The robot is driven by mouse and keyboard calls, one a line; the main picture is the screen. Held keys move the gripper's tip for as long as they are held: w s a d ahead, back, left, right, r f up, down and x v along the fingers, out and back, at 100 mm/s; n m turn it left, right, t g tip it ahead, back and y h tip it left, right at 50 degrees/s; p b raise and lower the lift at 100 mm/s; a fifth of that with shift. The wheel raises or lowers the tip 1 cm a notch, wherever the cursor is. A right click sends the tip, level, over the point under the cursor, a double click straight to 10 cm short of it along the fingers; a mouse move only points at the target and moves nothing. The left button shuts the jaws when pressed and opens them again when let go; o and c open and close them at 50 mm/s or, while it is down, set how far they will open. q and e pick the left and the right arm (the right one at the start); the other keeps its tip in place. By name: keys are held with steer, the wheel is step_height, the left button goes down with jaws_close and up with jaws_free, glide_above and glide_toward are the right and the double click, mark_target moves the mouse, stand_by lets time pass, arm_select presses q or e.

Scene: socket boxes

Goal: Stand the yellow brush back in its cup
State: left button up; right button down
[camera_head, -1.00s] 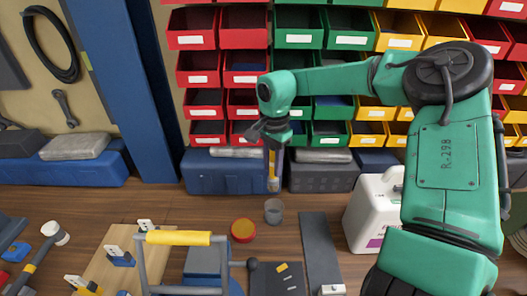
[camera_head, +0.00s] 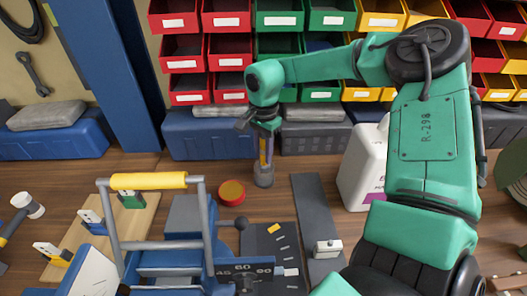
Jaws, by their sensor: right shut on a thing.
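My right gripper (camera_head: 262,128) points down at the back of the bench and is shut on the yellow brush (camera_head: 264,152). The brush hangs upright, with its lower end at the small grey cup (camera_head: 264,178). The cup stands on the wooden bench directly below the gripper. The brush's lower end looks to be inside the cup's mouth, but I cannot tell how deep it is or whether it touches the bottom. My left gripper is not in view.
A round red and orange tin (camera_head: 231,193) stands just left of the cup. A white jug (camera_head: 362,165) stands to the right. A blue frame with a yellow handle (camera_head: 148,181) is in front at left. Blue (camera_head: 208,138) and grey (camera_head: 314,137) cases stand behind, below bins.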

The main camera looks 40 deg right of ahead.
steer(key=shift+f, duration=0.25)
steer(key=c, duration=0.6)
jaws_free()
steer(key=shift+o, duration=0.2)
steer(key=shift+r, duration=0.1)
step_height(320, 180, up, 14)
steer(key=shift+r+b, duration=0.2)
steer(key=shift+b, duration=0.15)
